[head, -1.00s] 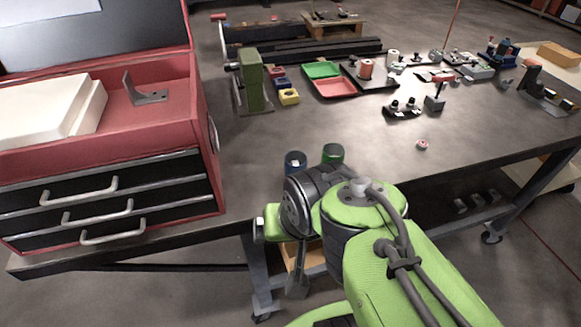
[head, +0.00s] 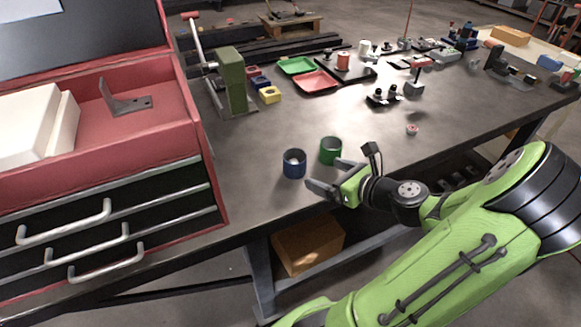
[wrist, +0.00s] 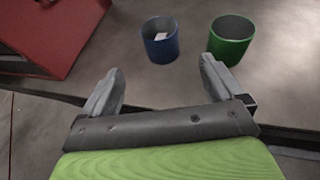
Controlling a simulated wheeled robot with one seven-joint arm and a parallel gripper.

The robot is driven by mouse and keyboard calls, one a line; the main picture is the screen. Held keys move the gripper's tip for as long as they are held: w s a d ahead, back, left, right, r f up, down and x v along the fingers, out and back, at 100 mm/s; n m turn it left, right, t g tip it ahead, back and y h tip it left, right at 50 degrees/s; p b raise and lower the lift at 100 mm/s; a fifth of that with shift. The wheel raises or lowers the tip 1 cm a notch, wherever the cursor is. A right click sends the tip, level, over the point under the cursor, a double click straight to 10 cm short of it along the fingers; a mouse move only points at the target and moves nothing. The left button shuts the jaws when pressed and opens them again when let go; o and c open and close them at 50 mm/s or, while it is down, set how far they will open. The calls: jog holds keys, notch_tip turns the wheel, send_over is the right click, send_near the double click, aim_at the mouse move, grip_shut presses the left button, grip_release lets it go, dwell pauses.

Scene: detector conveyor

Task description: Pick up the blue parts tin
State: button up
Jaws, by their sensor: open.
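The blue parts tin (head: 293,165) stands upright on the bench top near its front edge, with something small and pale inside. In the wrist view the blue tin (wrist: 160,46) is ahead of the gap between my fingers, apart from both. My gripper (head: 328,178) is open and empty, just right of the blue tin in the head view. It also shows in the wrist view (wrist: 160,85), with its fingers spread.
A green tin (head: 331,151) stands close to the right of the blue tin and is an obstacle beside it. A red toolbox (head: 190,130) is at the left. Trays, small bins and a green vise-like device (head: 232,80) stand farther back. The bench behind the tins is clear.

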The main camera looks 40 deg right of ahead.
aim_at(294, 161)
jog(key=b+x, duration=0.4)
jog(key=x, duration=0.9)
jog(key=shift+w+d+f+b, duration=0.15)
jog(key=shift+w+f+b, duration=0.05)
jog(key=shift+f+b, duration=0.1)
jog(key=shift+s+r, duration=0.1)
jog(key=c, duration=1.1)
jog(key=shift+o, duration=0.2)
notch_tip(294, 161, up, 10)
jog(key=p, duration=0.5)
